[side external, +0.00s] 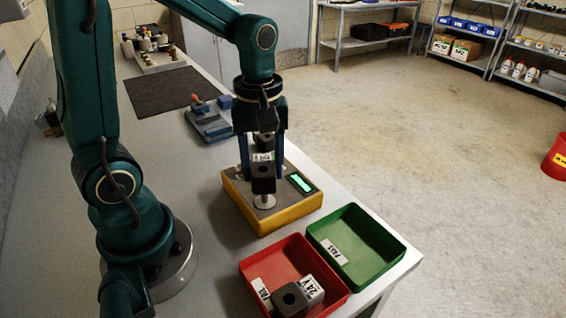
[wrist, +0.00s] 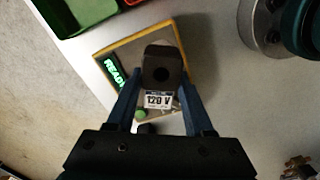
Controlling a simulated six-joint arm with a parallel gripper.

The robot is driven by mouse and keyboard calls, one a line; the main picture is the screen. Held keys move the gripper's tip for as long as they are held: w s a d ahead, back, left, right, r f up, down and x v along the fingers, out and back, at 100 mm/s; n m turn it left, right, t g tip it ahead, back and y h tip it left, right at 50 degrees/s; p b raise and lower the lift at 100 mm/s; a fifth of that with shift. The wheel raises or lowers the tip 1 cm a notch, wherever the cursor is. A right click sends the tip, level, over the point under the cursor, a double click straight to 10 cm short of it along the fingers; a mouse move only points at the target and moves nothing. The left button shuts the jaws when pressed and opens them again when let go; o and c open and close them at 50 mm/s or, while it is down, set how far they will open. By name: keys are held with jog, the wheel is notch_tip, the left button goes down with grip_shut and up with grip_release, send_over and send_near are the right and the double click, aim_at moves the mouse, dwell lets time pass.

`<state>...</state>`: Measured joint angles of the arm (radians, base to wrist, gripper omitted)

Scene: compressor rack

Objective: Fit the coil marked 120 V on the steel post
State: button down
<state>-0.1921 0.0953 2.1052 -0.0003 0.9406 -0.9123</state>
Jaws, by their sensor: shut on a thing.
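My gripper (side external: 263,178) is shut on a dark block-shaped coil (side external: 263,186), its fingers on both sides of it. In the wrist view the coil (wrist: 162,62) shows a dark round hole and a white label reading 120 V. The coil is over the yellow-edged test unit (side external: 268,222). The steel post (side external: 265,201) shows just under the coil as a pale metal piece with a round foot; its upper part is hidden. I cannot tell whether the coil is around the post or only above it.
The unit's green display (side external: 301,183) is lit and reads READY in the wrist view (wrist: 115,72). A red bin (side external: 333,301) holds a coil marked 24 V (side external: 311,291). A green bin (side external: 385,232) beside it is empty. A blue-grey fixture (side external: 207,124) and dark mat (side external: 165,92) lie behind.

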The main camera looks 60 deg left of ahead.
jog(key=shift+f, duration=1.35)
jog(key=shift+f, duration=0.4)
grip_release()
jog(key=shift+r, duration=3.55)
